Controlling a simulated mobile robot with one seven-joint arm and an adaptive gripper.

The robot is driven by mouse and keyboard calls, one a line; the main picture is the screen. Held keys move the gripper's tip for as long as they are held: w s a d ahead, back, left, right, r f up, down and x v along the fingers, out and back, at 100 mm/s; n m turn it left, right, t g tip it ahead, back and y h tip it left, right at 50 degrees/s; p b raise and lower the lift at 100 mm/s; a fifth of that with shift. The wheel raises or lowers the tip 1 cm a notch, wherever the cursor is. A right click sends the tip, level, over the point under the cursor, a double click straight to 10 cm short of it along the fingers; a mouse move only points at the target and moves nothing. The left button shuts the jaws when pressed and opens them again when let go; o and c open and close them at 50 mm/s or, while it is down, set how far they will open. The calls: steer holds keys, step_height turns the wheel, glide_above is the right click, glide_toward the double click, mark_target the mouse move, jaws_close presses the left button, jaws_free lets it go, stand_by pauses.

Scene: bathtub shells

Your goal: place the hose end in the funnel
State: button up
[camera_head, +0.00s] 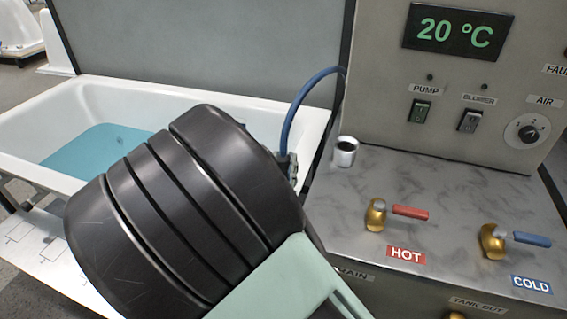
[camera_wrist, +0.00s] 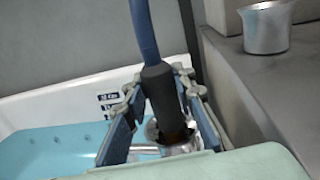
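The hose end is a black collar (camera_wrist: 162,88) on a blue hose (camera_wrist: 143,30), upright between the two fingers of my gripper (camera_wrist: 160,108) in the wrist view. The fingers close in on both sides of it, apparently touching it. Its lower tip reaches into or just above a shiny metal ring-like fitting (camera_wrist: 180,148); I cannot tell which. The funnel is a small metal cup with a flared rim on the grey counter (camera_head: 345,152); it also shows at the upper right of the wrist view (camera_wrist: 265,30). My gripper is left of the funnel. In the head view, my wrist hides most of the gripper.
The white bathtub (camera_head: 105,92) with blue water lies at the left. The counter (camera_head: 440,185) bears a red-handled hot valve (camera_head: 385,213) and a blue-handled cold valve (camera_head: 510,240). Behind it stands a control panel (camera_head: 455,90) reading 20 °C. The hose arcs up to the panel's left side.

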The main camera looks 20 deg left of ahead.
steer(key=o, duration=0.3)
steer(key=shift+r, duration=0.1)
steer(key=shift+s+r, duration=0.1)
steer(key=shift+s, duration=0.1)
steer(key=p+v, duration=0.1)
steer(key=v, duration=1)
steer(key=shift+s+d, duration=0.1)
steer(key=shift+s, duration=0.2)
